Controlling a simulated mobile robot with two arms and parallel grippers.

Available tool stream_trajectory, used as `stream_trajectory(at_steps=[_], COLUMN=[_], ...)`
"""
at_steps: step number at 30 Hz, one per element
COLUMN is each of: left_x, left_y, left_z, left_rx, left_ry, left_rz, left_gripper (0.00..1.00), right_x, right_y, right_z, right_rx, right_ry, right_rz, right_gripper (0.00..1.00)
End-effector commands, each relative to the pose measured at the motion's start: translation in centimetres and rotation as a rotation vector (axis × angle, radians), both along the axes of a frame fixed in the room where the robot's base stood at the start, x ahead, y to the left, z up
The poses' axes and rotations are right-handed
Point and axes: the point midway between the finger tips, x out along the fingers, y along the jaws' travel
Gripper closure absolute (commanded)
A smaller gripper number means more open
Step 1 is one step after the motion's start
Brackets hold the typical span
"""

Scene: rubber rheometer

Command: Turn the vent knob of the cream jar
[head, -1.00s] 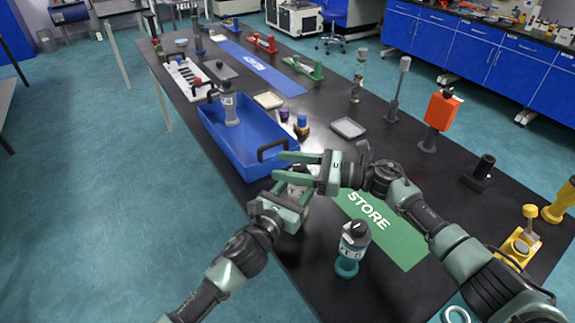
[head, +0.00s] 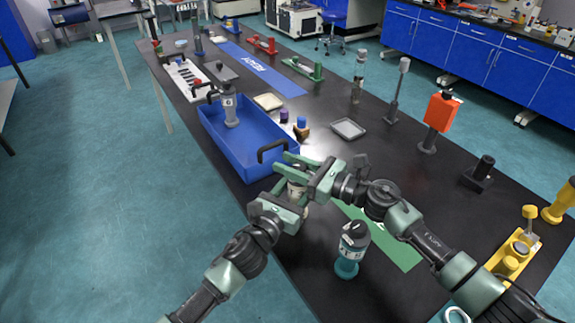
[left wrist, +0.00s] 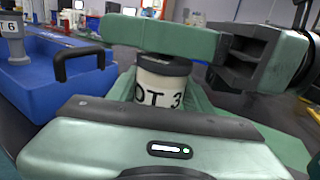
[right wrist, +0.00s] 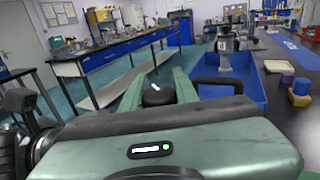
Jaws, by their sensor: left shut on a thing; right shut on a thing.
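The cream jar (head: 297,188) is upright near the front edge of the black bench, largely hidden by my grippers in the head view. In the left wrist view, the cream jar (left wrist: 158,93) shows dark lettering ending in "OT 3" and a dark collar. My left gripper (head: 292,203) is shut around its body. My right gripper (head: 302,174) is shut on the black vent knob at its top. The vent knob (right wrist: 158,95), with a white mark, shows between the fingers in the right wrist view.
A blue tray (head: 222,143) holding a grey bottle (head: 230,108) stands just behind the grippers. A grey dish (head: 348,129) lies farther back.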

Motion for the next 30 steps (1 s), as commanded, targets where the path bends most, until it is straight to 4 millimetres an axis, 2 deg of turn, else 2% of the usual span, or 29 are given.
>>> stream_trajectory(at_steps=[5, 14, 15, 17, 26, 30], left_x=[0.0, 0.0, 0.0, 0.0, 0.0, 0.0], left_y=[-0.1, -0.1, -0.1, -0.1, 0.0, 0.0], left_z=[0.0, 0.0, 0.0, 0.0, 0.0, 0.0], left_rx=[0.002, 0.000, 0.000, 0.000, 0.000, 0.000], left_ry=[-0.002, -0.001, -0.001, -0.001, -0.001, -0.001], left_rz=[-0.002, -0.001, -0.001, -0.001, -0.001, -0.001], left_gripper=[0.97, 0.97, 0.97, 0.97, 0.97, 0.97], right_x=[0.1, 0.2, 0.2, 0.2, 0.2, 0.2], right_y=[-0.1, -0.1, -0.1, -0.1, -0.1, -0.2], right_z=[0.0, 0.0, 0.0, 0.0, 0.1, 1.0], right_rx=[0.001, 0.003, 0.003, 0.003, 0.003, 0.001], right_ry=[-0.002, -0.001, -0.001, -0.001, -0.002, -0.005], right_rz=[-0.064, -0.069, -0.069, -0.069, -0.068, -0.069], right_gripper=[1.00, 1.00, 0.65, 0.48, 0.48, 0.48])
